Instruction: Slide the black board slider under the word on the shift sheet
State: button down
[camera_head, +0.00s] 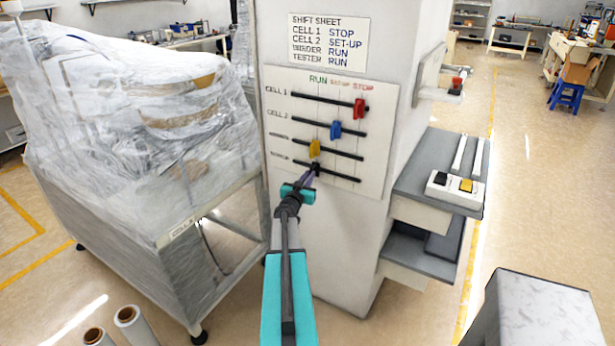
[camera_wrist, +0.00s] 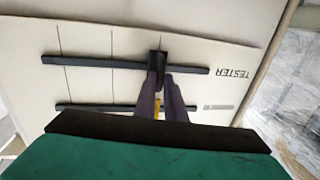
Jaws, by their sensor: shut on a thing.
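The black slider (camera_head: 317,168) sits on the lowest slot of the white board (camera_head: 380,125), in line with the RUN column. It shows in the wrist view (camera_wrist: 157,62) on the TESTER slot, at the vertical line nearest the TESTER label (camera_wrist: 230,72). My gripper (camera_head: 311,176) is shut on this slider; its two purple fingers (camera_wrist: 164,88) reach up to it. The fingers hide part of the slider.
The yellow slider (camera_head: 315,148) sits just above, under RUN. The blue slider (camera_head: 336,130) is under SET-UP and the red slider (camera_head: 360,108) under STOP. A plastic-wrapped machine (camera_head: 130,130) stands left.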

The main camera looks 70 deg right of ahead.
jog(key=shift+d+r, duration=0.1)
jog(key=shift+r, duration=0.05)
jog(key=c, duration=1.8)
grip_release()
jog(key=shift+w, duration=0.15)
jog(key=shift+s+a+b, duration=0.2)
jog(key=shift+a+b, duration=0.3)
jog(key=shift+a, duration=1.8)
jog(key=shift+s+a+b, duration=0.25)
jog(key=shift+a+b, duration=0.3)
jog(key=shift+a, duration=1.8)
jog(key=shift+s+a+b, duration=0.2)
jog(key=shift+a+b, duration=0.3)
jog(key=shift+a, duration=1.8)
